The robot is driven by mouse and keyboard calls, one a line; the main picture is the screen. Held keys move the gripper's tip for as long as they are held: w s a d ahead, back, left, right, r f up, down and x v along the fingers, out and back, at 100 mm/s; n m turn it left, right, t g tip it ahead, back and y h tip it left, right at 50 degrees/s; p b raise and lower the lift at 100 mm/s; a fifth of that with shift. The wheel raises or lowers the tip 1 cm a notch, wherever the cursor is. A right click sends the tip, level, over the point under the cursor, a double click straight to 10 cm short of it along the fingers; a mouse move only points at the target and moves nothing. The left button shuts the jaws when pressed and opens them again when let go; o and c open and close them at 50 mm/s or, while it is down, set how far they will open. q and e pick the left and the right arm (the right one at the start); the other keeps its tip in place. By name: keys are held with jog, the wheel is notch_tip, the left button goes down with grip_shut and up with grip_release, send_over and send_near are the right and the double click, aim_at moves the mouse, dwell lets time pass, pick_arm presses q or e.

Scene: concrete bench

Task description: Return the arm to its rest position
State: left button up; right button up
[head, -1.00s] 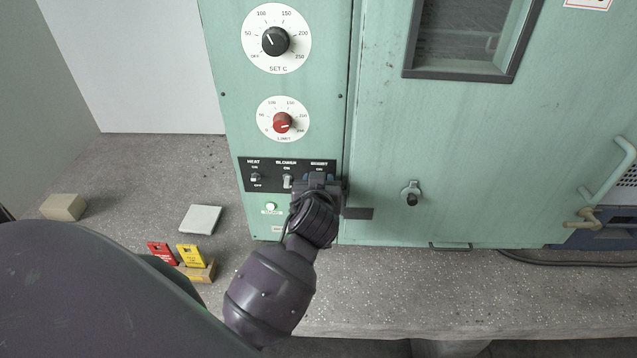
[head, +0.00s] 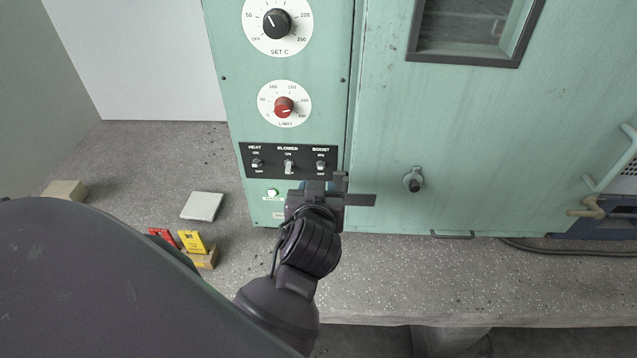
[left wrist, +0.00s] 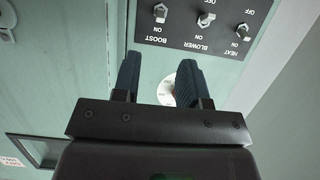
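My left arm comes in from the left in the head view, and its gripper (head: 322,186) is in front of the lower part of the green oven's control panel, just below the black switch strip (head: 270,172). In the left wrist view the two dark fingers of the gripper (left wrist: 160,80) stand apart with nothing held between them. Whether the fingers touch the panel is hard to tell. My right gripper is not in view.
The green oven (head: 390,120) fills the middle and right, with a door knob (head: 414,182). Bench in front of the oven is clear.

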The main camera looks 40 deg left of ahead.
pick_arm(q)
jog(key=shift+s+d+r, duration=0.1)
jog(key=shift+s, duration=0.15)
dwell(0.3)
jog(key=d+f+m+t+h, duration=0.2)
jog(key=d+f+m+h, duration=0.3)
jog(key=f, duration=0.5)
jog(key=s+a+f+m+g+h, duration=0.2)
jog(key=s+a+f, duration=0.4)
jog(key=s+f, duration=0.4)
notch_tip(320, 180, down, 3)
jog(key=shift+s+r, duration=0.2)
jog(key=shift+s, duration=0.2)
